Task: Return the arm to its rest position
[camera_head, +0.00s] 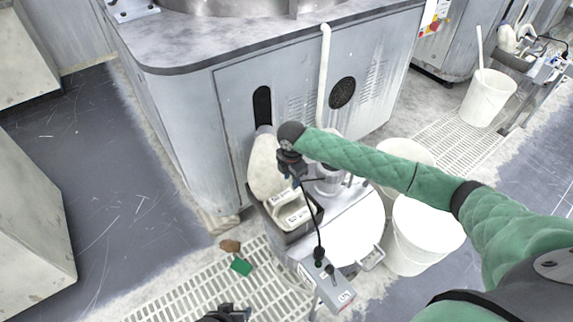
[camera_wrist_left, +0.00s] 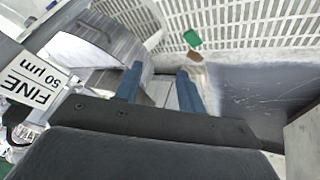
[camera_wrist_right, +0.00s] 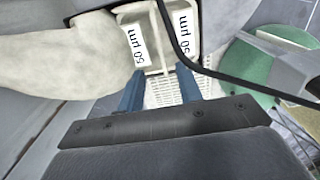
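My right arm (camera_head: 355,157) has a green quilted sleeve and reaches in from the right across the head view. My right gripper (camera_head: 292,178) points down above the pale bins labelled 50 µm (camera_head: 297,218). In the right wrist view its blue fingers (camera_wrist_right: 160,88) stand apart with nothing between them, and the bins (camera_wrist_right: 158,32) show beyond. My left gripper (camera_head: 228,314) is only partly in the head view, at the bottom edge. In the left wrist view its blue fingers (camera_wrist_left: 160,84) are apart and empty. Most of the left arm is hidden.
A grey machine cabinet (camera_head: 190,110) stands behind the bins. A white round top (camera_head: 350,232), white buckets (camera_head: 425,235) and a grey control box (camera_head: 328,287) with a black cable crowd the right arm. A green piece (camera_head: 241,265) and a brown piece (camera_head: 230,246) lie by the floor grating.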

